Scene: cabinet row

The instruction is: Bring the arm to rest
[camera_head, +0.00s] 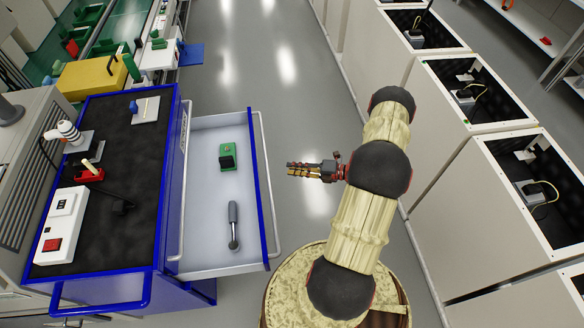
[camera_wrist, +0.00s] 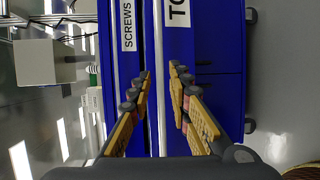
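My arm reaches up from my base in the head view, its upper links over the aisle between the blue workbench and the cabinet row. My gripper (camera_head: 298,170) points left toward the open drawer (camera_head: 258,190) and is apart from its outer edge. Beyond the fingers are the blue drawer fronts (camera_wrist: 180,110), one labelled "SCREWS" and another partly hidden label starting "TO".
The drawer holds a green-and-black object (camera_head: 228,157) and a grey-handled tool (camera_head: 233,222). The workbench top (camera_head: 125,175) carries several items. Open-topped cabinets (camera_head: 455,165) stand on the right. The aisle floor (camera_head: 285,60) is clear toward the back.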

